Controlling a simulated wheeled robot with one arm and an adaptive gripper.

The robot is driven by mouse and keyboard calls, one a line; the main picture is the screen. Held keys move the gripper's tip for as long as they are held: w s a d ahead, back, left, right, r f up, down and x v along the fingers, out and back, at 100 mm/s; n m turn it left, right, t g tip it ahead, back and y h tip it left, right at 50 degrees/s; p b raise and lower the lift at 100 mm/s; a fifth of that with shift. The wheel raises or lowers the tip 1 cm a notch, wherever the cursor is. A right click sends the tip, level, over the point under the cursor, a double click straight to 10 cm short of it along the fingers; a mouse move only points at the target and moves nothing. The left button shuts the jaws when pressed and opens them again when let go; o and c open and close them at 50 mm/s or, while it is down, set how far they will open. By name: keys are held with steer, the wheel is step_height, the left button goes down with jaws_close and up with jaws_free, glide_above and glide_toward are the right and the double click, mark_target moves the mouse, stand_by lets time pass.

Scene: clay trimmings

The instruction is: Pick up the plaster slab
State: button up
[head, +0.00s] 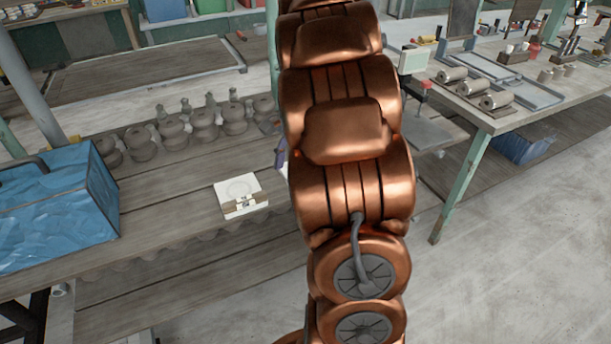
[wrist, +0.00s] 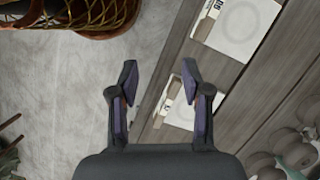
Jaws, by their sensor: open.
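A white plaster slab (head: 241,189) with a faint round mark lies flat on the wooden bench, a brown-and-white labelled piece along its front edge. A similar slab shows at the top right of the wrist view (wrist: 238,26). A second white slab (wrist: 181,113) lies lower on the bench in the wrist view, partly covered by my right finger; in the head view my arm seems to hide it. My gripper (wrist: 159,82) is open and empty, its fingers above the bench edge and the floor. The right finger overlaps the second slab in view; I cannot tell the height between them.
A row of grey clay pots (head: 175,133) stands along the back of the bench (head: 165,225). A second table (head: 490,122) with rolls and trays is at the right. Bare floor (head: 510,260) lies at the right.

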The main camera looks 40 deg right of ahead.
steer(key=d+f+m, duration=0.1)
steer(key=d, duration=0.3)
steer(key=w+d+f+m+t, duration=0.1)
steer(key=d+m, duration=0.1)
steer(key=d, duration=0.2)
steer(key=d+f+m, duration=0.1)
steer(key=d+f, duration=0.1)
steer(key=d, duration=0.2)
steer(key=shift+w+d+f+m+t+y, duration=0.1)
steer(key=shift+w+d+m+t+y, duration=0.05)
steer(key=shift+m+t+y, duration=0.2)
steer(key=shift+d+p+x, duration=0.15)
steer(key=shift+p+x, duration=0.3)
steer(key=shift+x, duration=1.5)
steer(key=shift+d+p+x, duration=0.15)
steer(key=shift+p+x, duration=0.3)
steer(key=shift+x, duration=1.5)
steer(key=shift+f, duration=0.15)
steer(key=shift+c, duration=0.2)
steer(key=shift+s+f, duration=0.1)
steer(key=shift+s, duration=0.15)
jaws_close()
